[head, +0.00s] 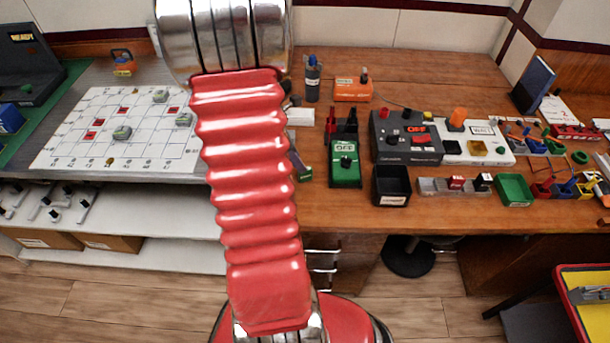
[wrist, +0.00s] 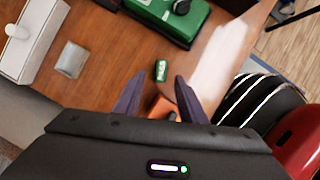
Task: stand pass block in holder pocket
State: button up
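A small green block (wrist: 162,70) with a white label lies on the wooden desk in the wrist view. I take it as the pass block, though its lettering is too small to read. My gripper (wrist: 158,80) is open, its two dark fingers spread, with the block just past and between the tips. It does not appear gripped. In the head view my red arm hides most of the gripper; a green bit (head: 303,173) shows beside the arm. I cannot tell which thing is the holder pocket.
A green device (head: 345,163) stands right of the arm; it also shows in the wrist view (wrist: 172,18). A white box (wrist: 32,40) and a silver square (wrist: 70,58) lie left. A black bin (head: 391,186) and green tray (head: 514,189) are further right.

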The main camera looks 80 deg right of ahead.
aim_at(305, 174)
jog(key=shift+x, duration=2.6)
jog(key=shift+a, duration=0.1)
jog(key=shift+c, duration=0.5)
grip_shut()
